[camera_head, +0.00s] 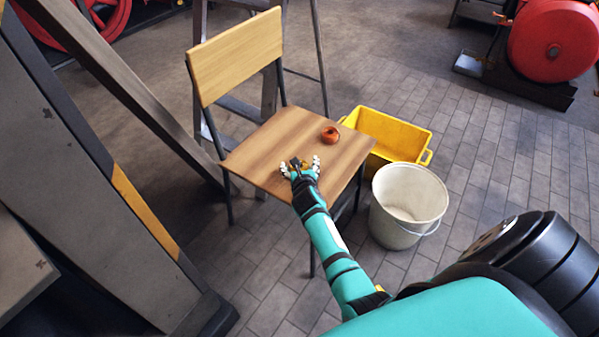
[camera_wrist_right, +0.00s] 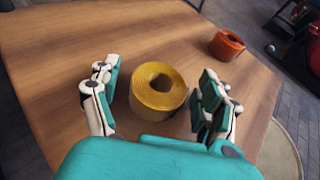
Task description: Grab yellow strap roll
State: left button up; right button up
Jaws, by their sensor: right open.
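The yellow strap roll (camera_wrist_right: 158,92) lies flat on the wooden chair seat, with its hole facing up, in the right wrist view. In the head view the roll (camera_head: 296,162) is mostly hidden by my right gripper (camera_head: 301,167). In the right wrist view my right gripper (camera_wrist_right: 160,100) is open, with one finger set on each side of the roll. Gaps show between the roll and the fingers on both sides. My left gripper is not in view.
An orange roll (camera_head: 330,134) sits farther back on the chair seat (camera_head: 262,160). A yellow crate (camera_head: 388,130) and a white bucket (camera_head: 408,200) stand on the floor right of the chair. A ladder (camera_head: 321,60) stands behind the chair. A grey frame (camera_head: 90,190) rises at left.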

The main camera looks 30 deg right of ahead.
jog(key=c, duration=1.3)
jog(key=shift+r, duration=0.1)
jog(key=shift+c, duration=0.2)
